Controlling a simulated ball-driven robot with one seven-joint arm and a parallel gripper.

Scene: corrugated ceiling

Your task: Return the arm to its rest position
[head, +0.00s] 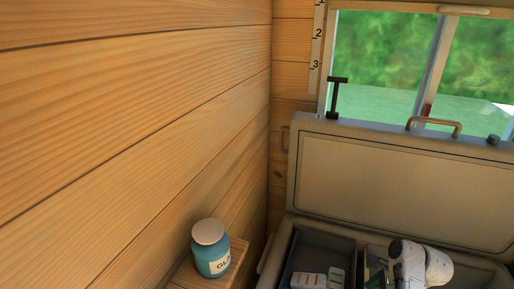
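A white, rounded link of my arm (420,264) shows at the bottom right, in front of the open case. The rest of my arm is cut off by the bottom edge of the picture. My gripper and its fingers cannot be made out, so what it may hold is hidden.
An open grey case (410,190) with its lid raised stands under the window (385,65). White packs (308,280) lie in its dark left compartment. A blue jar (212,256) with a pale lid stands on a small wooden ledge (238,262) by the plank wall (130,130).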

